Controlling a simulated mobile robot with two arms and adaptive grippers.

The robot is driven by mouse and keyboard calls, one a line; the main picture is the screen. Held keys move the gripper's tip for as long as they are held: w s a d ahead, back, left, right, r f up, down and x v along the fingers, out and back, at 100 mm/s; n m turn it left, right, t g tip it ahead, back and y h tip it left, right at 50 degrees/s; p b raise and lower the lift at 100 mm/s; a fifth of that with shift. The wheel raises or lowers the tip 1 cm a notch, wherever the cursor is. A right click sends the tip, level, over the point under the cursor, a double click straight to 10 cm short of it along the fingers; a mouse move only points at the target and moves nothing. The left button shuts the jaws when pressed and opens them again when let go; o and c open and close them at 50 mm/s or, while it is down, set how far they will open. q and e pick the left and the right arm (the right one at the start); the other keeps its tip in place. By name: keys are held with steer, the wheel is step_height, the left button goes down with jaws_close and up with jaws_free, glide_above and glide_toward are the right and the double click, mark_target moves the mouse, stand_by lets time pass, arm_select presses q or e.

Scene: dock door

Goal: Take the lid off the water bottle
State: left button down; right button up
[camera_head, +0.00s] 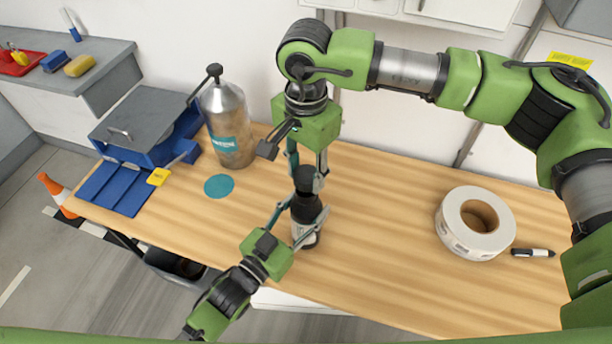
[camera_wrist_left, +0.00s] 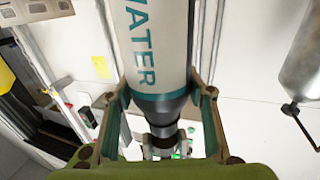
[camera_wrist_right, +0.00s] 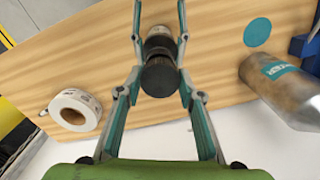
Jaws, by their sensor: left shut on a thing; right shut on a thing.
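My left gripper (camera_head: 303,212) comes from the front left and is shut around the bottle's upper body. The left wrist view shows the bottle's white body with "WATER" lettering (camera_wrist_left: 145,45) between its fingers. My right gripper (camera_head: 307,176) points down from above and is shut on the lid. The right wrist view shows the round lid (camera_wrist_right: 160,77) between its fingertips.
A metal canister (camera_head: 228,125) with a teal label stands behind left, near a teal disc (camera_head: 219,186) and a blue grey-lidded box (camera_head: 150,135). A tape roll (camera_head: 475,223) and a marker (camera_head: 533,253) lie at right. The table between bottle and roll is clear.

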arm_select(q)
steer(key=c, duration=0.9)
jaws_free()
